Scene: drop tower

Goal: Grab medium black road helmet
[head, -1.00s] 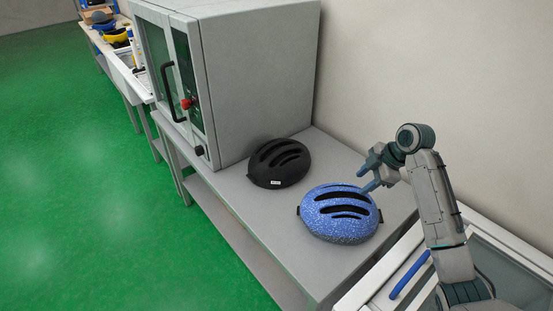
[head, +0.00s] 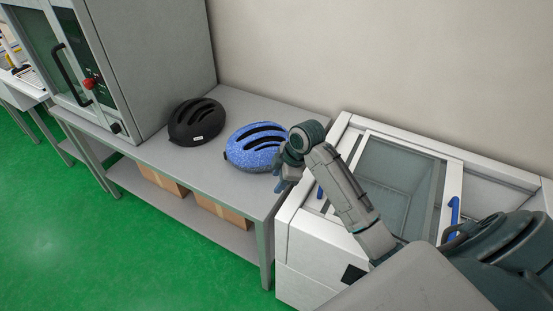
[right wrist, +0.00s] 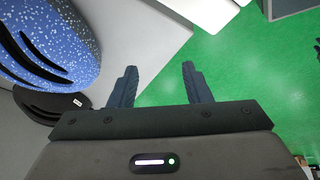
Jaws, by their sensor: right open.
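The black road helmet (head: 196,121) sits on the grey table, close beside the grey cabinet. A white label shows on its near side. A blue speckled helmet (head: 254,146) sits to its right, nearer my right gripper. My right gripper (head: 281,180) is at the right end of the table, beside the blue helmet, partly hidden by its own arm. In the right wrist view its two fingers (right wrist: 157,86) are apart with nothing between them. The blue helmet (right wrist: 50,45) fills the upper left there, and part of the black helmet (right wrist: 45,105) shows below it. My left gripper does not show.
The grey table (head: 215,172) has cardboard boxes (head: 222,211) on its lower shelf. The tall grey cabinet (head: 155,65) stands at its left end. A white glass-topped unit (head: 300,240) adjoins the right end. Green floor (head: 130,255) is clear in front.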

